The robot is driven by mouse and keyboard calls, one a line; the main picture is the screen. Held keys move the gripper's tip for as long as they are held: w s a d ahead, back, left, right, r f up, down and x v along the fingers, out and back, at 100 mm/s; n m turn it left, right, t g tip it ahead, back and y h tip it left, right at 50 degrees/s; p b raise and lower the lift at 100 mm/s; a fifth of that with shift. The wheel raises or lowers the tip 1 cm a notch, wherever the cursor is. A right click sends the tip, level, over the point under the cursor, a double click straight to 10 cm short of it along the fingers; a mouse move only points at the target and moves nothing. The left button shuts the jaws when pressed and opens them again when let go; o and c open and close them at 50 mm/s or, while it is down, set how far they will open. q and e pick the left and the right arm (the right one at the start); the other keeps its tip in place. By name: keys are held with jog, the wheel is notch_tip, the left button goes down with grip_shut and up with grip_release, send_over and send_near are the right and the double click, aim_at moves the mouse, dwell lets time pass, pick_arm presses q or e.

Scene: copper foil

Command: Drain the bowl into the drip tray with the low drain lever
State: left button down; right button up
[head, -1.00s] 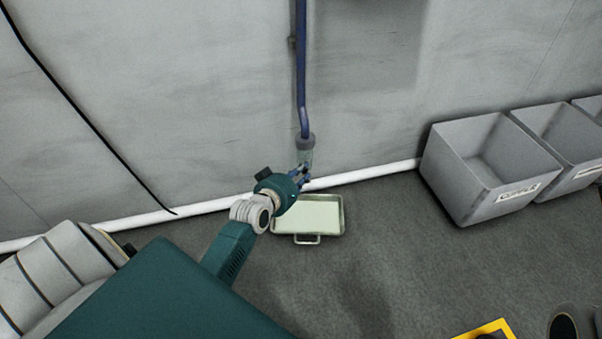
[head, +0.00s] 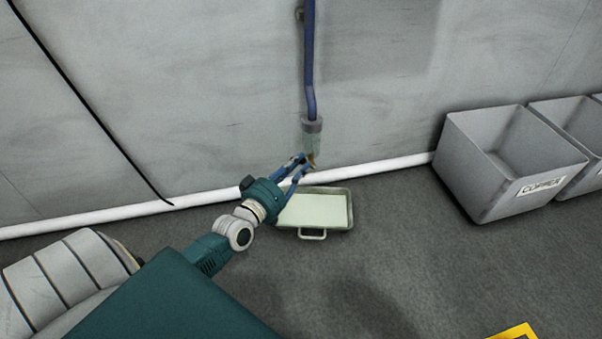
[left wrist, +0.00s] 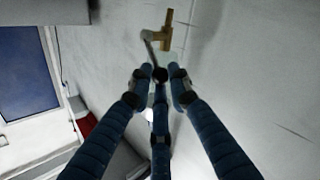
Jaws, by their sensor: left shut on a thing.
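The clear bowl (head: 312,143) hangs under a grey collar at the foot of the blue pipe on the wall. A small brass-coloured drain part (head: 312,162) shows at its bottom; brass also shows beyond my fingertips in the left wrist view (left wrist: 168,22). My left gripper (head: 306,163) is at the bowl's lower end, its blue fingers closed on what looks like the drain lever, mostly hidden by the fingertips. The drip tray (head: 350,212) lies on the floor below, with a pale inside and a front handle. My right gripper is not in view.
The grey wall stands close behind the bowl, with a white pipe (head: 395,164) along its foot. Grey bins (head: 500,165), one labelled COPPER, stand to the right. A yellow edge (head: 515,332) shows at bottom right. The floor before the tray is clear.

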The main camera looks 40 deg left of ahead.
pick_arm(q)
jog(key=shift+s+a+f+n+t+y+b, duration=0.15)
jog(key=shift+f+n+t+y+b, duration=0.75)
jog(key=shift+n+b, duration=0.7)
jog(key=shift+s+a+f+n+t+y+b, duration=0.15)
jog(key=shift+f+n+t+y+b, duration=0.4)
jog(key=shift+f+n+t+b, duration=0.8)
jog(key=shift+s+a+f+n+t+y+b, duration=0.15)
jog(key=shift+f+n+t+y+b, duration=0.55)
jog(key=shift+n+b, duration=1.15)
jog(key=shift+r+y, duration=0.1)
jog(key=shift+y, duration=0.25)
jog(key=c, duration=1.9)
grip_release()
